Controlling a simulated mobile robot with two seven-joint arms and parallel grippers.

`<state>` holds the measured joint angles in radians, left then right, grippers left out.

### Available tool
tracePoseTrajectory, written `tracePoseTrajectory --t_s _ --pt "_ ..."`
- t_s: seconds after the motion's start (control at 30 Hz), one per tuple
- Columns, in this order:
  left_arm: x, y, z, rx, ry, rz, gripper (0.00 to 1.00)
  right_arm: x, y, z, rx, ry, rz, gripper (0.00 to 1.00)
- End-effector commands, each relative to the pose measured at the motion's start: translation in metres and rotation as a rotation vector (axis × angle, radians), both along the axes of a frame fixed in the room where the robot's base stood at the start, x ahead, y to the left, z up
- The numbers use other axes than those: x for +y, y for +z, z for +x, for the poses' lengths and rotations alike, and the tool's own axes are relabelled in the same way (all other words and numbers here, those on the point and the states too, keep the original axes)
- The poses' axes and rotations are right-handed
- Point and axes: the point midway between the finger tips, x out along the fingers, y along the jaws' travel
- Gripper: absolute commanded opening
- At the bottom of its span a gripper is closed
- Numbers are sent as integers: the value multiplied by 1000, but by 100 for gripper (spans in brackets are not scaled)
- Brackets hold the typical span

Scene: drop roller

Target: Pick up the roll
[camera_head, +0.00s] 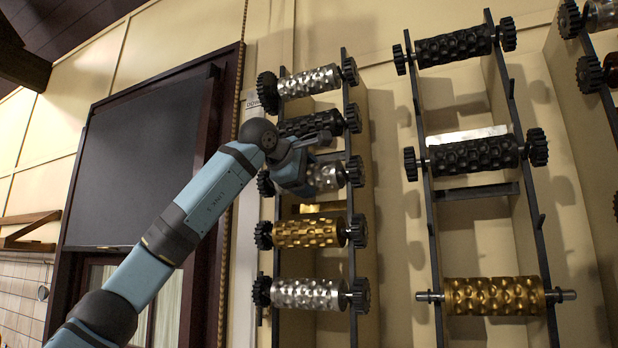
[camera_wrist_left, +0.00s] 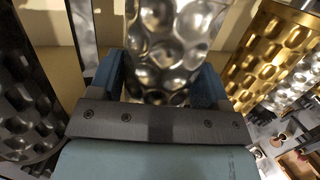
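The rolls are textured cylinders with dark gears, mounted in upright racks. In the head view my left gripper (camera_head: 318,160) is at a silver roll (camera_head: 328,177) in the left rack and hides its left part. In the left wrist view the silver roll (camera_wrist_left: 170,50) lies between the two fingers of the left gripper (camera_wrist_left: 160,82), which stand wide apart on either side of it. Firm contact is not clear. The roll still appears in line with the rack. My right gripper is in neither view.
A black roll (camera_head: 311,124) sits just above and a gold roll (camera_head: 308,233) just below. Other silver rolls (camera_head: 309,82) (camera_head: 308,294) are in the same rack. Another rack (camera_head: 432,215) stands to the right. A dark board (camera_head: 140,165) is on the left wall.

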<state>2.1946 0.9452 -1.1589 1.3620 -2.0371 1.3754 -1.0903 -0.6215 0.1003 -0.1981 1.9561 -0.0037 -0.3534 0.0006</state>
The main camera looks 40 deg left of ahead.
Motion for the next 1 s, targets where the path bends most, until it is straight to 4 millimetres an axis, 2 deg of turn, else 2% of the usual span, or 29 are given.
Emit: tracePoseTrajectory --t_s 0.03,0.2,0.3,0.73,0.87,1.0 --pt "0 0 0 0 0 0 59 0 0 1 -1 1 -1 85" --pt "0 0 0 0 0 1 20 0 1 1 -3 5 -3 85" --pt "0 0 0 0 0 1 0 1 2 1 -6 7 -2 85" --pt "-2 8 -7 -7 -2 0 0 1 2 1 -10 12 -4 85" --pt "-4 19 -20 -9 -3 1 0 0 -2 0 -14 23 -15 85" --pt "-7 32 -47 -10 -2 1 0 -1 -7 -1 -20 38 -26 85"
